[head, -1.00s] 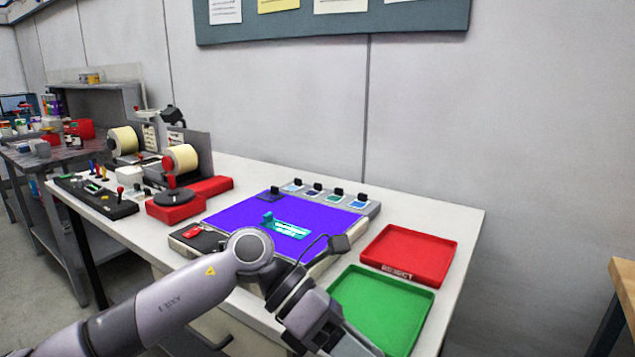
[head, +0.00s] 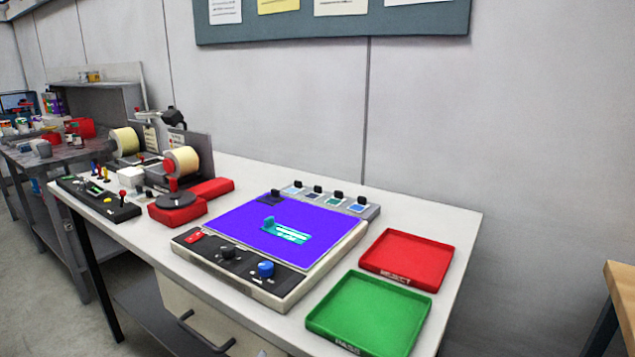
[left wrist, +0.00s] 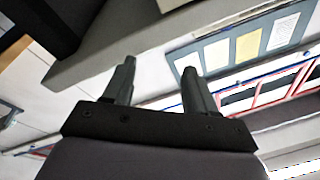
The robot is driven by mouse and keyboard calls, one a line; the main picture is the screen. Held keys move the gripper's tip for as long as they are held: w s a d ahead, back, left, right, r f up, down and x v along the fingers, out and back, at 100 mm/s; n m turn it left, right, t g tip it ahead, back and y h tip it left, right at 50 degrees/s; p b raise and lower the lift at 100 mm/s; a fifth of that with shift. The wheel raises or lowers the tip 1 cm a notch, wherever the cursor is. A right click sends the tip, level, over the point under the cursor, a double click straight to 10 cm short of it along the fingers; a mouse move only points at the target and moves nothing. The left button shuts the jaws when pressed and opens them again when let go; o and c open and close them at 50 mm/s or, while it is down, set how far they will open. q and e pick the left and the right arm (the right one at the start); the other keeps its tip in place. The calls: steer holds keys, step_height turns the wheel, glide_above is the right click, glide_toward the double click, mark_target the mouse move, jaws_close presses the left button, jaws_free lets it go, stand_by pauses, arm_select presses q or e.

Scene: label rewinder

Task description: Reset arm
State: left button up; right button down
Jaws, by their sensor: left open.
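My left gripper (left wrist: 158,88) shows in the left wrist view with its two dark fingers apart and nothing between them. The wall and the board with papers (left wrist: 237,48) are behind it. Neither gripper is in the head view. The label rewinder (head: 180,170), with cream rolls, stands at the left of the white table (head: 440,225). The table is clear of my arms in the head view.
A device with a purple screen (head: 250,220) and knobs sits mid-table. A red REJECT tray (head: 408,252) and a green PASS tray (head: 368,310) lie to its right. A black control panel (head: 98,198) is at the left. A cluttered grey bench (head: 60,155) stands beyond.

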arm_select(q)
steer(key=s+a+f+n+g+y, duration=0.3)
steer(key=s+a+f+n+y, duration=0.1)
steer(key=s+f, duration=0.4)
steer(key=s+a+f+n+g+y+p, duration=0.1)
steer(key=s+a+f+n+g+y, duration=0.2)
steer(key=s+a+f+n, duration=0.3)
step_height(320, 180, down, 4)
steer(key=s+a+g, duration=0.1)
steer(key=a, duration=0.2)
steer(key=shift+s+y, duration=0.4)
